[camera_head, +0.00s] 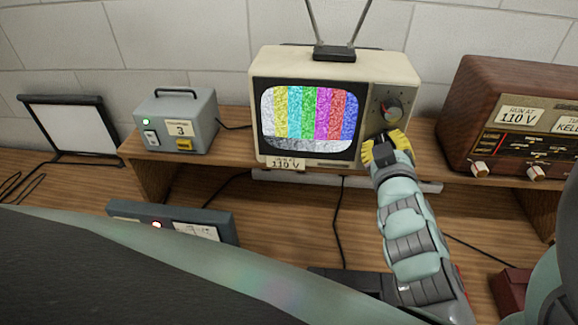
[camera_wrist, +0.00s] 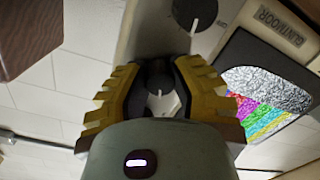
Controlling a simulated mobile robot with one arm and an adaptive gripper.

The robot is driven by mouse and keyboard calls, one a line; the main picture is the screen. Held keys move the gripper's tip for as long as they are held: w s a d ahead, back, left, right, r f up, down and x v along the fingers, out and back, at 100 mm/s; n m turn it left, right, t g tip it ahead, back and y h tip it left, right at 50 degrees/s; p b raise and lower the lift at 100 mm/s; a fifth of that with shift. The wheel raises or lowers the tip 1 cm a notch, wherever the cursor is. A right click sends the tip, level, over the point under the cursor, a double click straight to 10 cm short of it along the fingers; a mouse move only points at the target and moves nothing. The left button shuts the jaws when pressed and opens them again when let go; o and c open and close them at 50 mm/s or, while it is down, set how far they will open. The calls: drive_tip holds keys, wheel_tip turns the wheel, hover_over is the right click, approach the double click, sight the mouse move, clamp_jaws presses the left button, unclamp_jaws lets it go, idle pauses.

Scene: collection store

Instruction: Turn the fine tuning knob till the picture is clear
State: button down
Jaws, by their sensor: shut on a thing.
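The cream television (camera_head: 262,120) stands on the wooden shelf. Its screen (camera_head: 308,115) shows colour bars covered in grainy snow, with a grey noisy band at the bottom. My gripper (camera_head: 388,148) reaches the lower right of the television's front panel, below a larger round dial (camera_head: 390,111). In the wrist view my gripper (camera_wrist: 158,85) has its yellow fingers closed around a small dark knob (camera_wrist: 158,74), which the fingers partly cover. The larger dial (camera_wrist: 195,10) with a white pointer also shows there. The knob's label is not visible.
A brown radio (camera_head: 475,100) tagged 110 V stands to the right. A grey power box (camera_head: 185,122) marked 3, with a green light, stands to the left. A grey strip box (camera_head: 172,222) with a red light lies lower. Cables hang below the shelf (camera_head: 235,160).

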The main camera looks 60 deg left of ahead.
drive_tip(key=shift+w+d+f, duration=0.1)
drive_tip(key=shift+f, duration=0.2)
drive_tip(key=c, duration=1.2)
unclamp_jaws()
drive_tip(key=o, duration=0.5)
drive_tip(key=shift+r, duration=0.25)
drive_tip(key=shift+v, duration=3.75)
